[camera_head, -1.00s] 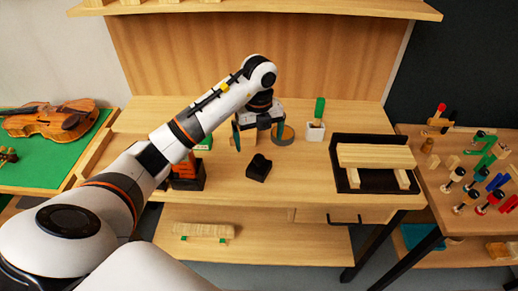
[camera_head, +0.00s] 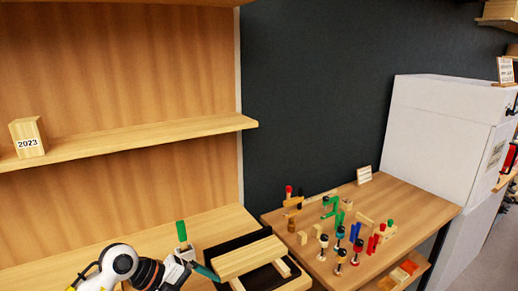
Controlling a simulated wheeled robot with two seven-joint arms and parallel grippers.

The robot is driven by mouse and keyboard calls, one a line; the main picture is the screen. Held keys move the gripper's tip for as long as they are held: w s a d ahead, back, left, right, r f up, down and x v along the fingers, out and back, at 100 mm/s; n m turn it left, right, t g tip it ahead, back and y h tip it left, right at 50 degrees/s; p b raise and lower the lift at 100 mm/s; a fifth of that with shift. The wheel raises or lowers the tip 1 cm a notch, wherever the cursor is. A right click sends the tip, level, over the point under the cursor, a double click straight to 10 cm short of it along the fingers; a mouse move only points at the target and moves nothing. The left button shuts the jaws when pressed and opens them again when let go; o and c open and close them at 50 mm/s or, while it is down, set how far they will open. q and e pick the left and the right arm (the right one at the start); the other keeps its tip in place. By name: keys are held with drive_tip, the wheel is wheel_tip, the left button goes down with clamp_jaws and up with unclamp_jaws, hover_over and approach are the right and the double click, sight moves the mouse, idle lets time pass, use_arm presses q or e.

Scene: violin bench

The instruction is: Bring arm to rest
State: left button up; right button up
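My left arm comes in at the bottom left, with its white and black wrist over the bench. The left gripper (camera_head: 205,272) is partly in view at the bottom, with one teal finger pointing right, close to the black tray with wood bars (camera_head: 248,257) in the picture. The other finger is not clearly seen, so I cannot tell the opening. Nothing held can be made out. My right gripper is not in view.
A side table (camera_head: 425,207) at right holds several clamps. A shelf (camera_head: 160,136) with a "2023" wood block (camera_head: 28,138) is above. A white cabinet (camera_head: 435,130) stands far right.

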use_arm(q)
drive_tip(key=s+d+r+t+h, duration=0.2)
drive_tip(key=d+r+h, duration=0.35)
drive_tip(key=d, duration=0.25)
wheel_tip(320, 180, up, 7)
drive_tip(key=a+n+t+h, duration=0.2)
drive_tip(key=n+t+h, duration=0.1)
drive_tip(key=n+t, duration=0.5)
drive_tip(key=s+a+f+n+t+y, duration=0.2)
drive_tip(key=a+f+n+y, duration=0.3)
drive_tip(key=a+n+y, duration=0.3)
drive_tip(key=s+a+f+n+t+y, duration=0.15)
drive_tip(key=a+f+n+y, duration=0.35)
drive_tip(key=n+y, duration=0.5)
drive_tip(key=s+d+f+n+g+h, duration=0.1)
drive_tip(key=s+f+g, duration=0.6)
drive_tip(key=s, duration=0.4)
drive_tip(key=s+d+f+g, duration=0.1)
drive_tip(key=s+f+g, duration=0.5)
drive_tip(key=s+f, duration=0.4)
wheel_tip(320, 180, down, 24)
drive_tip(key=s+f, duration=0.1)
drive_tip(key=s, duration=0.1)
drive_tip(key=s+a+f+g, duration=0.2)
drive_tip(key=s+a+f, duration=0.1)
drive_tip(key=s+f, duration=1.2)
drive_tip(key=shift+s+f, duration=0.35)
drive_tip(key=shift+s, duration=0.2)
